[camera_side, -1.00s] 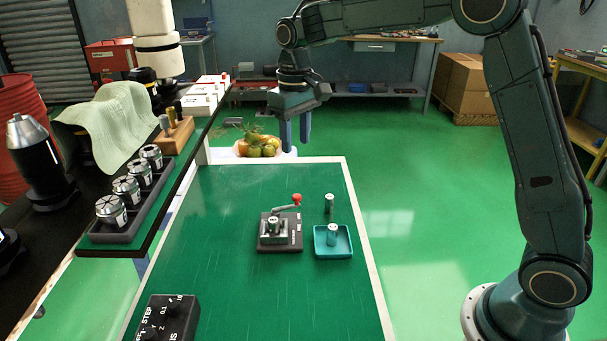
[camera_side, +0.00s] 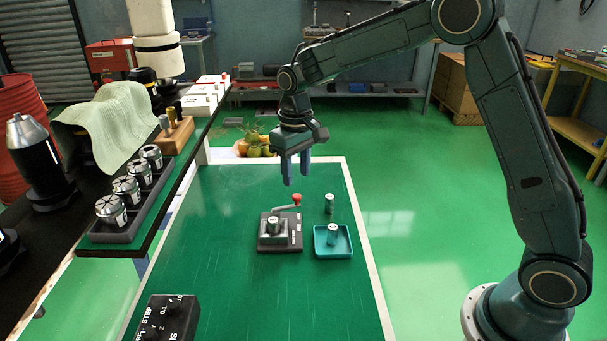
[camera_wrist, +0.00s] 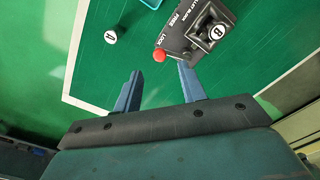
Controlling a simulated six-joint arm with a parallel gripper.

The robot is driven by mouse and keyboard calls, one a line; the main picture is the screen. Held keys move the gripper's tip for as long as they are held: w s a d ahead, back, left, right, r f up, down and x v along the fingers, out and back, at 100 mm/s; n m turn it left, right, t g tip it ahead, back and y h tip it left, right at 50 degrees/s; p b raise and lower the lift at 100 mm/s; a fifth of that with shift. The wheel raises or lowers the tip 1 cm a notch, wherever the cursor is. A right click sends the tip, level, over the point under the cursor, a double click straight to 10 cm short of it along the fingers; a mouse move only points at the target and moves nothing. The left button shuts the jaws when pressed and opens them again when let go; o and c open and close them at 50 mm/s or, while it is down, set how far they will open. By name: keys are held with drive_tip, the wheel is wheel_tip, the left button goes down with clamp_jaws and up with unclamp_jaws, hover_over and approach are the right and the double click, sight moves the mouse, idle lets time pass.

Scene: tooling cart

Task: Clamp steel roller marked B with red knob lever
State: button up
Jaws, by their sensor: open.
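The steel roller marked B (camera_wrist: 217,32) stands upright in the dark clamp block (camera_wrist: 205,48), which bears the words FREE and LOCK. The roller also shows in the side view (camera_side: 274,225). The lever's red knob (camera_side: 297,199) sticks out at the block's back right corner. In the wrist view the red knob (camera_wrist: 159,55) lies close to the word LOCK; the lever's exact setting is hard to tell. My gripper (camera_side: 296,181) is open and empty, pointing down above and behind the knob. In the wrist view the knob appears just beyond the gap between my fingertips (camera_wrist: 160,72).
A roller marked A (camera_wrist: 110,37) stands on the green table, also in the side view (camera_side: 329,204). A teal tray (camera_side: 319,252) right of the block holds another roller (camera_side: 333,232). A black control box (camera_side: 170,318) sits at the front left.

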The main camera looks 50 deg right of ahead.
sight(297, 196)
drive_tip(key=shift+f, duration=2.8)
